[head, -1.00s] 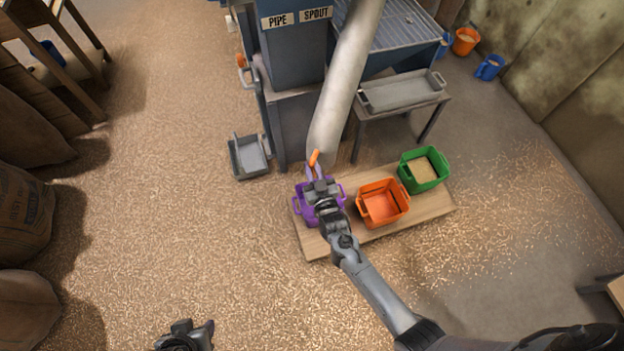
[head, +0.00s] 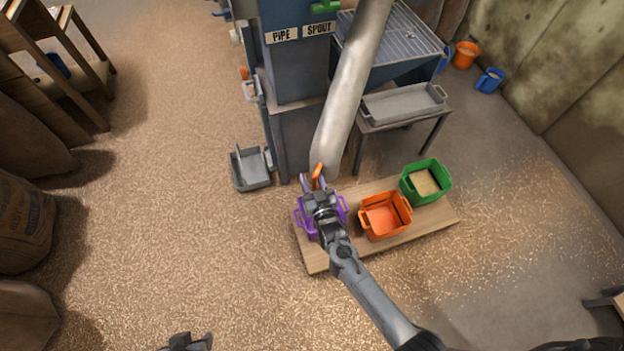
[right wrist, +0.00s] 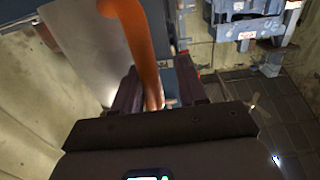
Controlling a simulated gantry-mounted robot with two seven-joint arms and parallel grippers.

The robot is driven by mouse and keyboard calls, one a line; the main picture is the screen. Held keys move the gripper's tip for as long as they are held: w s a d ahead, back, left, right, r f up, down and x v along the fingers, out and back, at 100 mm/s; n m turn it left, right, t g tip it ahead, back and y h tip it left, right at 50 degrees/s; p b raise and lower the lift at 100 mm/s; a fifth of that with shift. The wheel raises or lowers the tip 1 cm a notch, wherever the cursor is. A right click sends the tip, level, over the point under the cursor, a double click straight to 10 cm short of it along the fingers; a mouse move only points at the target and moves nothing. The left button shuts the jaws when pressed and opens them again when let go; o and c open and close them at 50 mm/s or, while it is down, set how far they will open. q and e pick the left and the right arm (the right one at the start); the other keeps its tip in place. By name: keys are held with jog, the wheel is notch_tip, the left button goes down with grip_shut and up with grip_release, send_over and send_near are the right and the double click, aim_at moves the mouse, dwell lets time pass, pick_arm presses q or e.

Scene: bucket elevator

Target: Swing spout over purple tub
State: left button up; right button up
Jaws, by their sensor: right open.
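The spout (head: 350,85) is a long pale grey pipe hanging from the blue machine, its lower end above the purple tub (head: 341,213). An orange handle (head: 317,172) sits at the spout's lower end. My right gripper (head: 314,184) is at that handle, above the purple tub and partly hiding it. In the right wrist view the orange handle (right wrist: 140,45) runs down between the open fingers of my right gripper (right wrist: 160,95); whether they touch it is unclear. My left gripper (head: 188,342) is at the bottom edge, mostly cut off.
An orange tub (head: 385,216) and a green tub (head: 426,181) holding grain stand right of the purple one on a wooden board (head: 440,213). A grey tray (head: 251,168) lies on the floor left of the machine. A small table (head: 402,122) stands behind. Grain covers the open floor.

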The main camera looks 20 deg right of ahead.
jog(key=shift+s+r, duration=0.1)
jog(key=shift+s, duration=0.45)
jog(key=s+a+p, duration=0.1)
jog(key=s+p, duration=0.1)
jog(key=s, duration=0.7)
jog(key=shift+s, duration=0.35)
